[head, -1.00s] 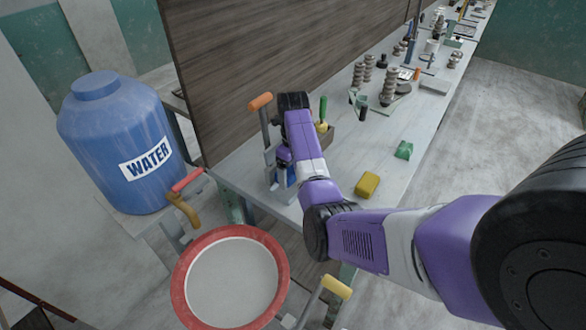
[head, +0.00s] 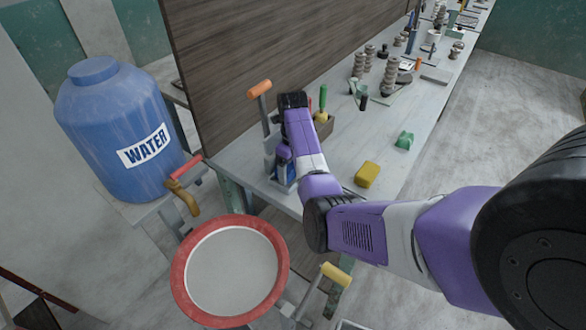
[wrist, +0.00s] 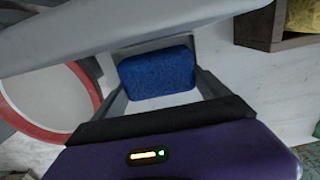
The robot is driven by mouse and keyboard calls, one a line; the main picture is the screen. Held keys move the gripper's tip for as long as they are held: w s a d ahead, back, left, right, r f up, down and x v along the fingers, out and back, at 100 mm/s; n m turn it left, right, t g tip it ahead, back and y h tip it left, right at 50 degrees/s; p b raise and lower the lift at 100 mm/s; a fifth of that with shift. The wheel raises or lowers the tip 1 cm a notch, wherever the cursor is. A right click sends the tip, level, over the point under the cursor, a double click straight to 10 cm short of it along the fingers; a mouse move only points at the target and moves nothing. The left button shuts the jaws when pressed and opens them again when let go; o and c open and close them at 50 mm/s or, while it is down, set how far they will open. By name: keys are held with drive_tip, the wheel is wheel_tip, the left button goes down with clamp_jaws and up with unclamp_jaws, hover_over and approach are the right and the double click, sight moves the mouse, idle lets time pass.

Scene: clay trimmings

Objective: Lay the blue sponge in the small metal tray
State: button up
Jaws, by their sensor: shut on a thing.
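The blue sponge (wrist: 158,73) is a dark blue block between the two fingers of my gripper (wrist: 160,88) in the wrist view. The gripper is shut on it, with a finger at each side. In the head view my gripper (head: 283,160) hangs at the near left end of the grey bench, with a blue patch below it. My arm hides part of that area. I cannot surely pick out the small metal tray; a flat grey piece (head: 436,74) farther back on the bench may be it.
A lever with an orange handle (head: 259,89) stands close beside my gripper. A wooden box (head: 324,128) with tools, a yellow block (head: 367,174) and a green piece (head: 404,140) are on the bench (head: 345,160). A red-rimmed basin (head: 281,256) and blue water barrel (head: 118,130) stand left.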

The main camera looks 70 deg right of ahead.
drive_tip(key=o, duration=1)
drive_tip(key=shift+s+a+f, duration=0.15)
drive_tip(key=shift+f, duration=0.4)
drive_tip(key=shift+s+a+f, duration=0.1)
drive_tip(key=shift+a+f, duration=0.05)
drive_tip(key=shift+f, duration=0.4)
drive_tip(key=shift+o, duration=0.2)
drive_tip(key=r, duration=0.6)
drive_tip(key=r+b, duration=0.1)
drive_tip(key=r, duration=0.1)
drive_tip(key=shift+w+d+r, duration=0.25)
drive_tip(key=shift+d+r, duration=0.05)
drive_tip(key=shift+r, duration=0.65)
drive_tip(key=shift+s, duration=0.15)
